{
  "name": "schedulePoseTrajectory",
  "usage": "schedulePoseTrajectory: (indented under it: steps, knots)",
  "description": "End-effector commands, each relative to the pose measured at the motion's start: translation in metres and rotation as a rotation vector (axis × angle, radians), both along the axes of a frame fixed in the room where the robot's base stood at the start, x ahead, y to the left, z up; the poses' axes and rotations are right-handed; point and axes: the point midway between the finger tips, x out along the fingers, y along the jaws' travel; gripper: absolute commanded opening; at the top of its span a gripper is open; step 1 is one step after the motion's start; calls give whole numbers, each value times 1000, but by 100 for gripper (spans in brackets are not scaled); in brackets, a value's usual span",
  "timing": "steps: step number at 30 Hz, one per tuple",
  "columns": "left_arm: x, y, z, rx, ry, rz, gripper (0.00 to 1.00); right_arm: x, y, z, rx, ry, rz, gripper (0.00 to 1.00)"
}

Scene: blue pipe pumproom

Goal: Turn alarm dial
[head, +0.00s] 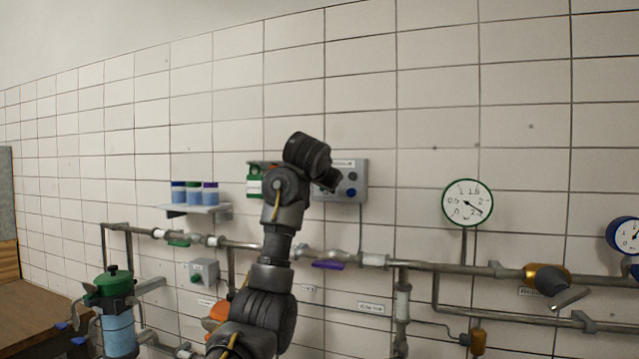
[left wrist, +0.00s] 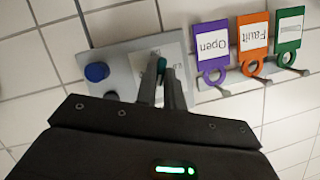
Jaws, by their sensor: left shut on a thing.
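A grey control box (head: 352,182) is fixed to the tiled wall, partly hidden behind my left wrist in the head view. In the left wrist view the same box (left wrist: 118,62) shows a blue knob (left wrist: 97,72) and a pale label. A small teal dial (left wrist: 161,65) sits on its face between my fingertips. My left gripper (left wrist: 163,72) is shut on this dial, its two fingers on either side of it. In the head view my wrist hides the dial and most of the gripper. My right gripper is not in view.
Purple (left wrist: 211,50), orange (left wrist: 253,42) and green (left wrist: 288,38) tags hang on hooks beside the box. Pipes (head: 450,267) with a purple-handled valve (head: 328,265) run below. A round gauge (head: 467,202) is to the right, and a shelf with bottles (head: 196,209) to the left.

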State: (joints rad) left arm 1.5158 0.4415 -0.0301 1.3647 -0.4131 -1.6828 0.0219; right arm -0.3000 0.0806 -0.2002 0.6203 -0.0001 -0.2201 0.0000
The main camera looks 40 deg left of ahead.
Motion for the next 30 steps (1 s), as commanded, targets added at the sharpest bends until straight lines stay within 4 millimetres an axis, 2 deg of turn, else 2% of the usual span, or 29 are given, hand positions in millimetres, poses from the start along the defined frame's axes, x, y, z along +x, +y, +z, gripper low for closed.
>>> schedulePoseTrajectory:
  steps: [1, 9, 23, 24, 28, 30]
  knots:
    - [1, 1, -5, 16, 18, 4, 0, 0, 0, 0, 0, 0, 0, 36]
    - [1, 0, -5, 77, 38, 3, 0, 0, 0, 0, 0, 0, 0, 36]
    - [1, 0, -5, 86, 41, 2, 0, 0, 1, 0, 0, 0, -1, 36]
    - [1, 0, -5, 86, 41, 2, 15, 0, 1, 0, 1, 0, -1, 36]
    - [1, -1, -3, 86, 37, 1, 32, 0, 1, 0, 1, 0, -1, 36]
    - [1, -1, -3, 86, 35, 2, 32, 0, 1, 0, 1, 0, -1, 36]
